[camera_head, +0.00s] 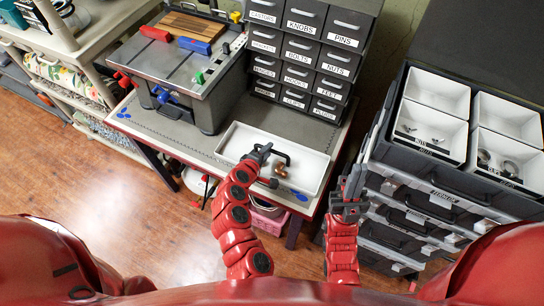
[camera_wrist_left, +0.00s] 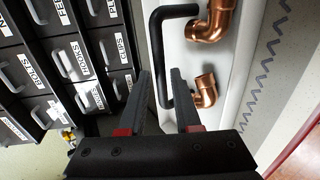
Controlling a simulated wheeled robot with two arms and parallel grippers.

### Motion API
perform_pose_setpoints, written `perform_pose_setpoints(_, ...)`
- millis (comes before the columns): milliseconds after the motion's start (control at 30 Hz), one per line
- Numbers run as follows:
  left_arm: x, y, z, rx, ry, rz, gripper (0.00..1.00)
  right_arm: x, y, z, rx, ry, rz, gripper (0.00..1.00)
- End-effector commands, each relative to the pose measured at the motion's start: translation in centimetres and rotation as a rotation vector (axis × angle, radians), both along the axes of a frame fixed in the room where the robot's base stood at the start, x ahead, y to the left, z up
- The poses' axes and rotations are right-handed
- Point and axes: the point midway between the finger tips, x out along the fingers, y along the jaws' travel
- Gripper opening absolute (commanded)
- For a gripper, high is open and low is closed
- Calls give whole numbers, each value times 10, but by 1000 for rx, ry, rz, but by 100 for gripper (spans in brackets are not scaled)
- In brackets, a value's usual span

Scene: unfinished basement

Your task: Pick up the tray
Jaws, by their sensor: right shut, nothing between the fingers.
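The white tray (camera_head: 311,166) lies on the workbench in the head view. A bent black bar (camera_head: 284,153) and copper pipe fittings (camera_head: 281,171) lie in it. My left gripper (camera_head: 262,151) is over the tray, beside the bar. In the left wrist view, the left gripper (camera_wrist_left: 163,75) has its fingers apart, and the lower part of the black bar (camera_wrist_left: 160,50) shows between them; I cannot tell whether they touch it. The tray (camera_wrist_left: 242,45) and copper fittings (camera_wrist_left: 205,92) also show there. My right gripper (camera_head: 350,188) is shut and empty, right of the tray.
A drawer cabinet (camera_head: 307,50) with labelled drawers stands behind the tray. A grey machine table (camera_head: 180,62) stands on the bench to the left. A dark tool chest (camera_head: 440,205) with white bins (camera_head: 436,90) is close to my right gripper. Wooden floor (camera_head: 70,180) is open at left.

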Motion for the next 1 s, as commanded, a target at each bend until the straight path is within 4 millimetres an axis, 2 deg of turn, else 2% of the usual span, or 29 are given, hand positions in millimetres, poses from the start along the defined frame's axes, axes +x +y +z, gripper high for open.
perform_pose_setpoints(500, 34, -18, -24, 0, 2, -4, 32, 0, 0, 18, 0, 0, 0, 0)
perform_pose_setpoints(867, 39, -20, -28, -1, 1, -2, 32, 0, 0, 19, 0, 0, 0, 0)
perform_pose_setpoints(1000, 39, -20, -28, -1, 1, -2, 10, 0, 0, 19, 0, 0, 0, 0)
